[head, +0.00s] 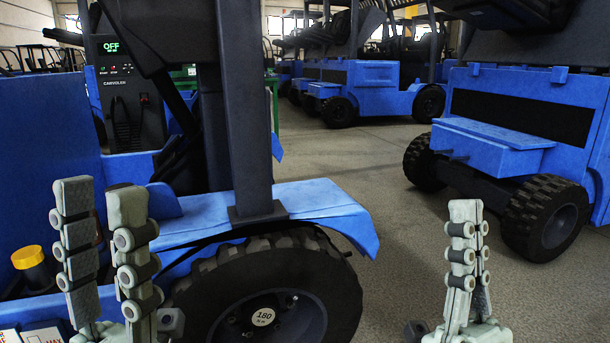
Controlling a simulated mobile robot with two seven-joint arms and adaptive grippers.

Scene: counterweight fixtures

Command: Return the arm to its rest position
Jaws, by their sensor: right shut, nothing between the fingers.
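My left gripper (100,195) stands upright at the lower left, in front of the blue vehicle (290,205). Its two fingers are parted with a gap between them, and I see nothing held there. My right gripper (466,212) stands upright at the lower right, over the grey floor. Its fingers are together and empty. Both grippers point upward. Most of both arms lies below the picture's edge.
A dark charger unit (125,95) reads OFF behind the near vehicle. A large black tyre (275,285) is between the grippers. A yellow cap (28,257) is at far left. More blue vehicles (520,110) stand behind. Open floor (400,225) lies right of centre.

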